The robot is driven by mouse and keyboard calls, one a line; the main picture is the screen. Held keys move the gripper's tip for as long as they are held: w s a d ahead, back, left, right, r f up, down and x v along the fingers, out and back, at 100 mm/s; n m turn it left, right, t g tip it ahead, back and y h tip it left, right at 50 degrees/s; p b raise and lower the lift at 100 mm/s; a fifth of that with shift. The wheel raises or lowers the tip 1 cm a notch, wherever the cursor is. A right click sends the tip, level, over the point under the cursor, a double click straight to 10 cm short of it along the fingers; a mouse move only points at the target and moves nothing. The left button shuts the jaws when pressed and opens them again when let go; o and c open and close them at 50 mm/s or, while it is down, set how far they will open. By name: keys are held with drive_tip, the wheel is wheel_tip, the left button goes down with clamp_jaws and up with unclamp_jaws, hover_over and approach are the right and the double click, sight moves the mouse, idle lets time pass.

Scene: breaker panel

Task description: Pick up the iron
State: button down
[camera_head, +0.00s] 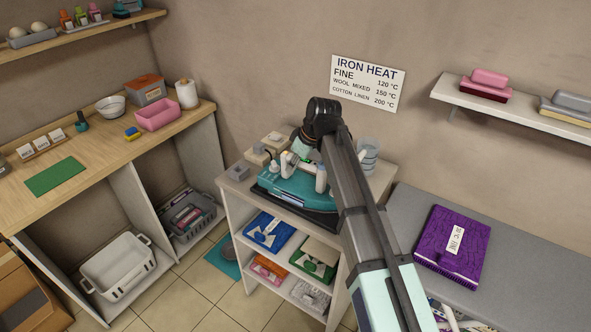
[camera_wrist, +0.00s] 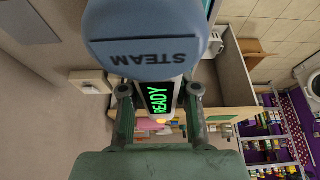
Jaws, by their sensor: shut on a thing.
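The teal iron (camera_head: 292,188) is at a dark pad on top of the white shelf unit in the head view. I cannot tell whether it touches the pad. In the wrist view, the iron's blue part marked STEAM (camera_wrist: 150,45) and a display reading READY in green are close to the camera. My gripper (camera_wrist: 158,108) has a finger on each side of the display part and is shut on the iron. In the head view my arm partly hides the handle and my gripper (camera_head: 306,165).
A clear cup (camera_head: 368,157) stands behind my arm on the shelf unit. Small grey blocks (camera_head: 239,172) lie left of the iron. A purple folded cloth (camera_head: 453,245) lies on the grey board (camera_head: 520,265) at right. A wooden counter (camera_head: 90,175) is at left. An IRON HEAT sign hangs on the wall.

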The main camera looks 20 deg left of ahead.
wheel_tip(320, 180, up, 19)
drive_tip(key=b, duration=0.3)
drive_tip(key=shift+b, duration=0.4)
drive_tip(key=shift+r, duration=0.1)
drive_tip(key=shift+r+p, duration=1.35)
drive_tip(key=shift+r, duration=0.6)
